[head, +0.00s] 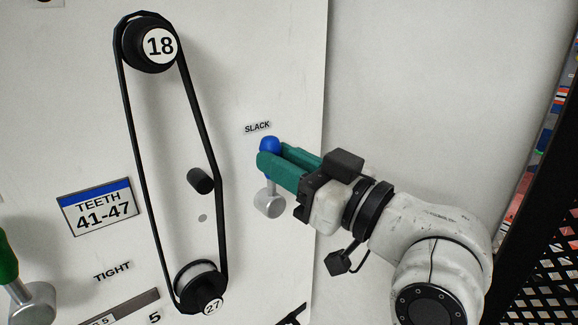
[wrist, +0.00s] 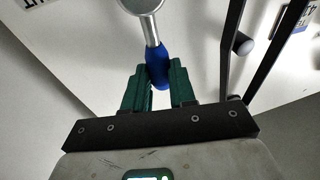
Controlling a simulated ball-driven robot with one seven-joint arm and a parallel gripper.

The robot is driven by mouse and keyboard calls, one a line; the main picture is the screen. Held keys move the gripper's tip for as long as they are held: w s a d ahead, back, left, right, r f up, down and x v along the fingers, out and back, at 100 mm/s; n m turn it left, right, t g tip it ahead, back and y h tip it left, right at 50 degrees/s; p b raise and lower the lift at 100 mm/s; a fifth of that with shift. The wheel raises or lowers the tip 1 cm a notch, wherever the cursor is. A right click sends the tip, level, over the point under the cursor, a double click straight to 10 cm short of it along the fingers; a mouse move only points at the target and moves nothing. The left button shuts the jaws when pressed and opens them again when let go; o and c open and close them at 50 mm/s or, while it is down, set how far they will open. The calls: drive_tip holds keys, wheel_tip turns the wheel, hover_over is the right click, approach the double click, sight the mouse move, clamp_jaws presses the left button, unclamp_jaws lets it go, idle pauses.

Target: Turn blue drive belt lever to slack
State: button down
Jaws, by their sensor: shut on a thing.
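The blue-gripped drive belt lever (head: 269,144) stands on the white panel, its handle pointing up from a silver hub (head: 269,203) to just below the SLACK label (head: 257,127). My gripper (head: 272,160) reaches in from the right with green fingers shut on the blue handle. In the wrist view the blue handle (wrist: 158,66) sits between the two green fingers (wrist: 159,90), with the silver hub beyond. The black drive belt (head: 203,130) runs round the pulley marked 18 (head: 149,44) and the pulley marked 27 (head: 203,290). Its right run bends against a black roller (head: 200,181).
A TIGHT label (head: 113,271) is at lower left. A TEETH 41-47 plate (head: 100,208) with a blue top band is left of the belt. A green-handled lever (head: 10,262) stands at the far left edge. Dark perforated mesh (head: 535,235) is at the right.

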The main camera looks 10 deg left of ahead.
drive_tip(key=shift+f, duration=0.15)
drive_tip(key=c, duration=0.9)
unclamp_jaws()
drive_tip(key=b+v, duration=0.1)
drive_tip(key=v, duration=0.9)
drive_tip(key=shift+s+d, duration=0.2)
drive_tip(key=shift+d, duration=0.15)
